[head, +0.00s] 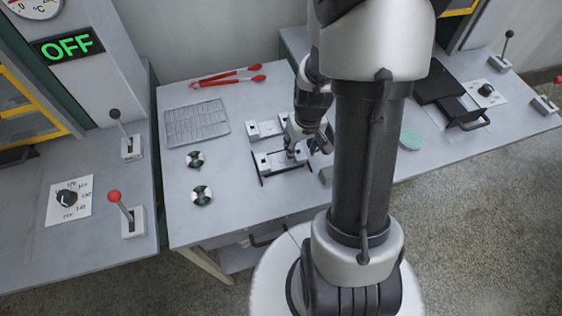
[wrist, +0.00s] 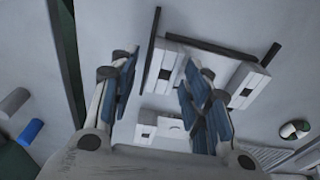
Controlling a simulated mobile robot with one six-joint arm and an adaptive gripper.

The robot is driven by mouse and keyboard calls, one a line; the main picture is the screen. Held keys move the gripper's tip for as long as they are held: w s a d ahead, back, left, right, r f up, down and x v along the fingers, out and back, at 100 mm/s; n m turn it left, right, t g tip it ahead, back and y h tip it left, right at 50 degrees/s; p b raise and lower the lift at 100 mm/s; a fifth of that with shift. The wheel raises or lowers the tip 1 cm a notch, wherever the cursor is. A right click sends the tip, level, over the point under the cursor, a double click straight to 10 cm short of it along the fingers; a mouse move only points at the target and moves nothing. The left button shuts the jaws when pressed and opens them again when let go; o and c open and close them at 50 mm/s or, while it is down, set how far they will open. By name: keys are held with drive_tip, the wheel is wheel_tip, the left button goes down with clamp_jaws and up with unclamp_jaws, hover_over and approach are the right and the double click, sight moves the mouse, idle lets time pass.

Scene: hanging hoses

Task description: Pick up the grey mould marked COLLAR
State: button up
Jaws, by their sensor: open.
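Two pale grey moulds lie on the middle table: a nearer one (head: 268,163) between two black bars and a farther one (head: 266,129). No COLLAR marking is legible on either, so I cannot tell which bears it. In the wrist view the nearer mould (wrist: 246,86) is partly hidden behind my right finger, and the farther one (wrist: 146,132) shows low between the fingers. My gripper (wrist: 160,72) is open, with nothing visible held between its blue-padded fingers. In the head view my gripper (head: 292,150) is over the moulds; its height is hard to judge.
A wire rack (head: 196,122), red tongs (head: 228,77) and two round dark-and-white pieces (head: 202,195) (head: 195,159) lie to the left. A green disc (head: 411,138) lies right of my arm. Red-knobbed levers (head: 125,207) stand on the side benches.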

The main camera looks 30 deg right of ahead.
drive_tip(key=shift+w+f, duration=0.15)
drive_tip(key=shift+f, duration=0.5)
drive_tip(key=shift+r, duration=0.1)
drive_tip(key=shift+c, duration=0.3)
clamp_jaws()
